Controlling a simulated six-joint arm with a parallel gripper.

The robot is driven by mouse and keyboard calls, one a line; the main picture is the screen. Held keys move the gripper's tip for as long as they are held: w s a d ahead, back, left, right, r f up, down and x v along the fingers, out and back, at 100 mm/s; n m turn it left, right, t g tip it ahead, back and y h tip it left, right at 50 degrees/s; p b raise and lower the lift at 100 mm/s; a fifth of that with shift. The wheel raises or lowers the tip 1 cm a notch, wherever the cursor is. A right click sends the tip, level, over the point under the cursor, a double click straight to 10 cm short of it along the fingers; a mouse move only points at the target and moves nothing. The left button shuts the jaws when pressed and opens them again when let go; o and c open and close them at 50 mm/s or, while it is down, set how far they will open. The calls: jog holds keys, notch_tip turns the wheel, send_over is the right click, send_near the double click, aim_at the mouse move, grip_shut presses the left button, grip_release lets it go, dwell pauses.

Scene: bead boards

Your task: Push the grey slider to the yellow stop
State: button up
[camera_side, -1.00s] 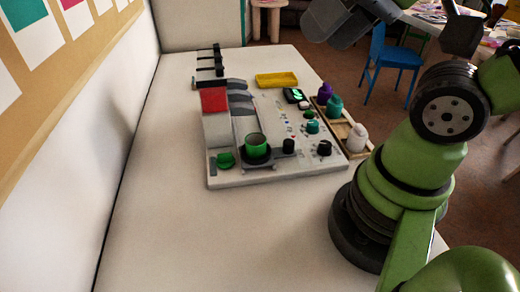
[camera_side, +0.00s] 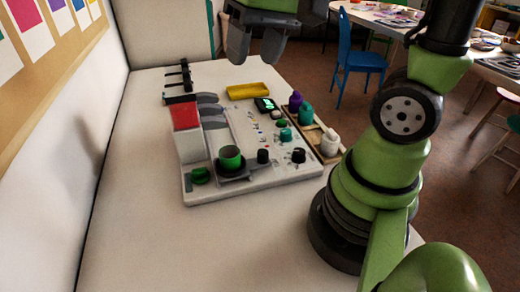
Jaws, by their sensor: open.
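The white board (camera_side: 255,187) lies on the table and carries several knobs, a red-and-white block and dark grey curved parts (camera_side: 210,112). I cannot tell which part is the grey slider. A yellow shallow tray (camera_side: 248,91) lies at the board's far end; I cannot make out a separate yellow stop. My gripper (camera_side: 256,58) is open and empty, pointing down at the top of the view. It appears above the yellow tray, apart from everything on the table.
Black bars (camera_side: 178,78) stand at the far left. A wooden tray (camera_side: 322,149) with purple, teal and white bottles is along the right. The table's front left is clear.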

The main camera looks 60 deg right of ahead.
jog(key=w+d+f+m+g, duration=0.1)
jog(key=w+d+f+g, duration=0.35)
jog(key=f, duration=0.25)
jog(key=g+y, duration=0.1)
jog(key=g, duration=0.1)
send_near(263, 152)
jog(key=shift+m+t, duration=0.25)
jog(key=shift+m, duration=0.15)
jog(key=x, duration=0.9)
jog(key=shift+s+f, duration=0.2)
jog(key=shift+c, duration=0.2)
